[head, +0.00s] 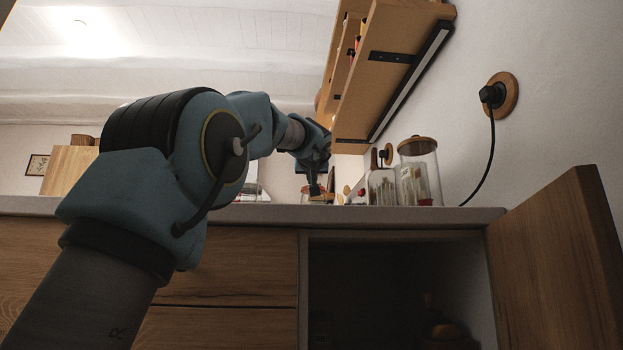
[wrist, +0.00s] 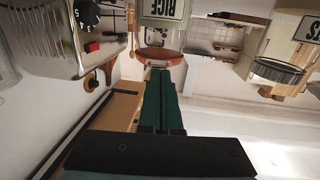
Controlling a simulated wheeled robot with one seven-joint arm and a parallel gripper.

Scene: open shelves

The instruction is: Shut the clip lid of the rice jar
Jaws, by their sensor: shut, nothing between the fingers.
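The rice jar (wrist: 163,28) is at the top centre of the wrist view, marked by its RICE label, and is cut off by the frame edge. Its reddish-brown lid (wrist: 158,54) shows as a disc at the jar's mouth, with a pale wire or rim along it. I cannot tell whether the clip is fastened. My gripper (wrist: 159,72) is shut and empty, its green fingertips right at the lid; contact is unclear. In the head view my gripper (head: 315,190) is low over the worktop, and the jar is mostly hidden there.
A metal appliance (wrist: 85,35) with a knob and a second labelled jar (wrist: 272,70) flank the rice jar. Glass jars (head: 420,178) stand right on the worktop (head: 420,217). A wall shelf (head: 395,75) overhangs. A cabinet door (head: 555,260) stands open below.

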